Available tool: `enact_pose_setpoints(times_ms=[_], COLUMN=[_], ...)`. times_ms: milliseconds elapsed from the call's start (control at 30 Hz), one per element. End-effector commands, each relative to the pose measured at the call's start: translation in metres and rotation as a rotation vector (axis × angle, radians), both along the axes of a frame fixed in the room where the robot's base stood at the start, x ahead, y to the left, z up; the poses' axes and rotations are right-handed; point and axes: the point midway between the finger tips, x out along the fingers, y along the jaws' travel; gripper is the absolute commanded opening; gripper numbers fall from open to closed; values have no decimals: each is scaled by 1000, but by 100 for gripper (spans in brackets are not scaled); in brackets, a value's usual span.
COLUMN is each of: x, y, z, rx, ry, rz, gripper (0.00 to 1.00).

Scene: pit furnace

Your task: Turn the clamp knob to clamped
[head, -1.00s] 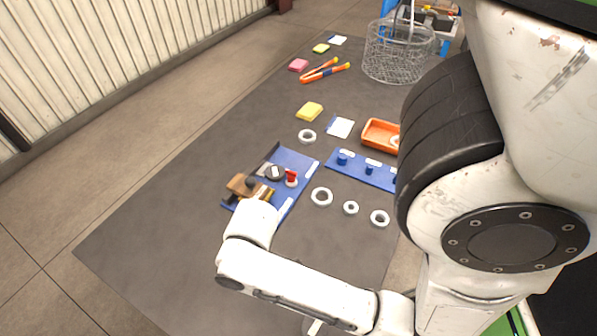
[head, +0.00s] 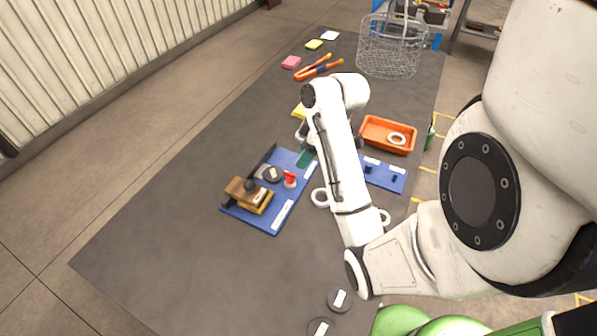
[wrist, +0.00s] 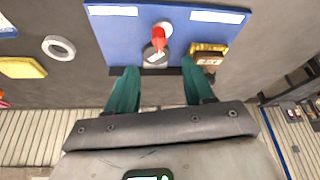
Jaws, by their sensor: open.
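A red knob (head: 290,178) stands on a pale round base on the blue board (head: 268,222). It also shows in the wrist view (wrist: 158,38), ahead of the gap between my fingers. Its pointing direction and any clamped marking cannot be read. A dark disc (head: 272,174) with a white label lies beside the knob, seen in the wrist view (wrist: 152,54) just nearer my fingers. My gripper (wrist: 160,72) has two teal fingers, spread apart with nothing between them. In the head view its fingers (head: 305,157) show at the board's far right corner, partly hidden by my arm.
A wooden block (head: 247,191) with a dark ball handle sits on the board's left part. A second blue board (head: 388,174), orange tray (head: 388,136), wire basket (head: 388,55) and orange-handled tool (head: 319,68) lie farther back or right. The near left mat (head: 170,250) is clear.

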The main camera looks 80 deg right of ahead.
Motion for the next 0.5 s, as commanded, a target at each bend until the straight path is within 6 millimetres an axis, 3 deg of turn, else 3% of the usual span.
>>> enact_pose_setpoints(times_ms=[267,500], x=[4,12], y=[-1,0], z=[-13,-36], rx=[-2,-2], ry=[0,0], rz=[1,1], gripper=[52,52])
